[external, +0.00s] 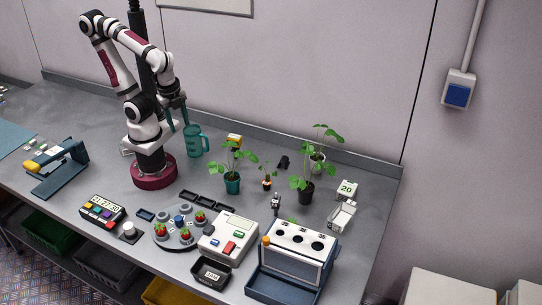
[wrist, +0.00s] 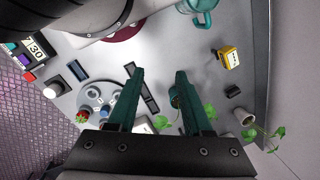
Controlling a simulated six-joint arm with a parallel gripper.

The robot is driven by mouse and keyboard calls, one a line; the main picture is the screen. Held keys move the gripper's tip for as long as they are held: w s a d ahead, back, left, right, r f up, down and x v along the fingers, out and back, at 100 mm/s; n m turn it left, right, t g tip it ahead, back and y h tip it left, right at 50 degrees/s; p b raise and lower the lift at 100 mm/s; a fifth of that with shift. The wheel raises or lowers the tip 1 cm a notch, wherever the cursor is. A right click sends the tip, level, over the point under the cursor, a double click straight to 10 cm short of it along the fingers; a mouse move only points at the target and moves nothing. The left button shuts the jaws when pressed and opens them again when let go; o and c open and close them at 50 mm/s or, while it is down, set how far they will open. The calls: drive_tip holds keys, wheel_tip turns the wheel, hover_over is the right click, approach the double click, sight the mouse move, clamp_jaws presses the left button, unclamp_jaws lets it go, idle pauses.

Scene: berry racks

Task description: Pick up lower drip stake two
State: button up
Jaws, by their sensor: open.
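My gripper (external: 178,122) hangs high over the bench, beside the teal mug (external: 194,141). In the wrist view my gripper (wrist: 157,72) has its two teal fingers apart with nothing between them. I cannot pick out a drip stake for certain in either view. Potted plants stand right of the gripper: one in a teal pot (external: 232,183), one in a dark pot (external: 306,193) and one in a pale pot (external: 318,166) behind. Any stakes in the pots are too small or hidden by leaves.
A round berry rack (external: 178,235), a white scale (external: 229,236) and a blue-white rack with holes (external: 298,254) stand at the front. A black tray (external: 211,273) is at the front edge. The back wall bounds the bench.

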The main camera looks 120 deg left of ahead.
drive_tip(key=shift+o, duration=1.4)
drive_tip(key=w+d+m+g+h, duration=0.15)
drive_tip(key=w+m+h, duration=0.5)
drive_tip(key=w, duration=1.45)
drive_tip(key=w+a+f+m+t+h, duration=0.1)
drive_tip(key=w+a+f+h, duration=0.55)
drive_tip(key=w, duration=0.25)
drive_tip(key=m+t+h, duration=0.2)
drive_tip(key=m+t, duration=0.1)
approach(274, 205)
drive_tip(key=x, duration=1.1)
